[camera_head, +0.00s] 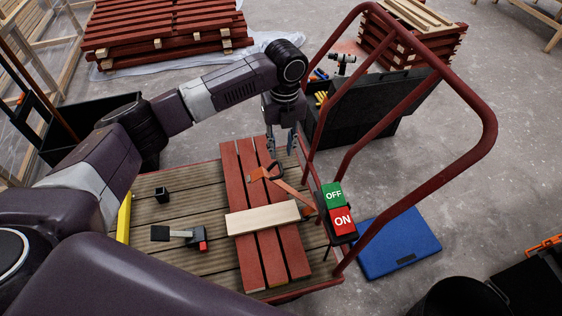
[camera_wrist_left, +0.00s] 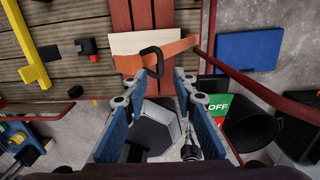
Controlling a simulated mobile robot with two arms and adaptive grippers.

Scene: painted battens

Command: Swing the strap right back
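The orange strap (camera_head: 292,190) runs over the red battens (camera_head: 276,251) beside a pale board (camera_head: 262,219), one end by the cart's right rail. A black loop handle (camera_head: 275,170) stands up from it near its other end. The strap (camera_wrist_left: 180,48) and loop (camera_wrist_left: 151,61) also show in the left wrist view. My left gripper (camera_head: 281,153) points down just behind the loop, its fingers spread. In the left wrist view my left gripper (camera_wrist_left: 157,90) is open and empty, with the loop ahead between the fingertips, apparently untouched. My right gripper is not in view.
The red tube rail (camera_head: 398,104) rises at the cart's right side, close to the strap. An OFF/ON box (camera_head: 340,209) sits on it. A black block (camera_head: 162,194) and a mallet-like tool (camera_head: 172,234) lie on the deck's left. A blue slab (camera_head: 398,242) lies on the floor.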

